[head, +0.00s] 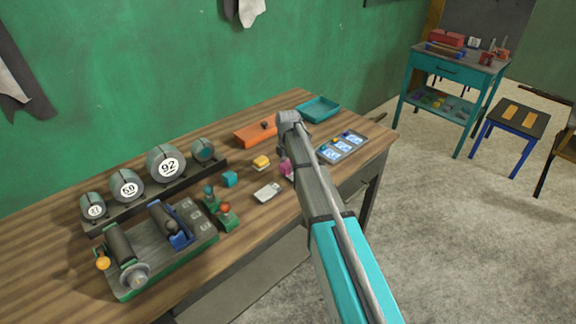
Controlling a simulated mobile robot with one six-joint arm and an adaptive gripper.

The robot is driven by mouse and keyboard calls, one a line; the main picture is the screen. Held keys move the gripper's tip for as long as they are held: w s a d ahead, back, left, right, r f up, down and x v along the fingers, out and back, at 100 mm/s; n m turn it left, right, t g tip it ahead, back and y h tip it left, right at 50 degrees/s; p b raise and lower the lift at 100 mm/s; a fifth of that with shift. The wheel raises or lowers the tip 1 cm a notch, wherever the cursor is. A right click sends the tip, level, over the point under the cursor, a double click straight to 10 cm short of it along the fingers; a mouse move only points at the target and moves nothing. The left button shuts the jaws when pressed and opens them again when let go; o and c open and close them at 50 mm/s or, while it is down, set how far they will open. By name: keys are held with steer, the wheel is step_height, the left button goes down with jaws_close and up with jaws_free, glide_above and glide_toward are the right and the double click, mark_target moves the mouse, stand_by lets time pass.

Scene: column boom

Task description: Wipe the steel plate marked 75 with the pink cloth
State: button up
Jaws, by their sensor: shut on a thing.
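The pink cloth (285,170) shows as a small pink patch over the bench, just left of my arm. My gripper (283,156) points down there, mostly hidden by my own arm link, and is shut on the cloth. Whether the cloth touches the bench is hidden. A flat grey piece (268,192) lies left of and in front of the cloth; no number is readable on it. To the right of my arm is a grey tray (358,150) with several blue-and-white marked pieces. I cannot read a 75 on any of them.
A wooden bench (60,245) stands against the green wall. Cylinders marked 50 (127,187) and 92 (167,163) sit on a rack, left. A green-based machine (150,255) is in front. A yellow block (261,162), orange case (255,134) and teal tray (318,109) lie nearby.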

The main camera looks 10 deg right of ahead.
steer(key=shift+r+p, duration=0.85)
steer(key=shift+r, duration=0.25)
steer(key=shift+r+p, duration=1.5)
steer(key=shift+r, duration=0.05)
steer(key=shift+f, duration=0.2)
steer(key=shift+f+b, duration=0.45)
steer(key=shift+b, duration=0.2)
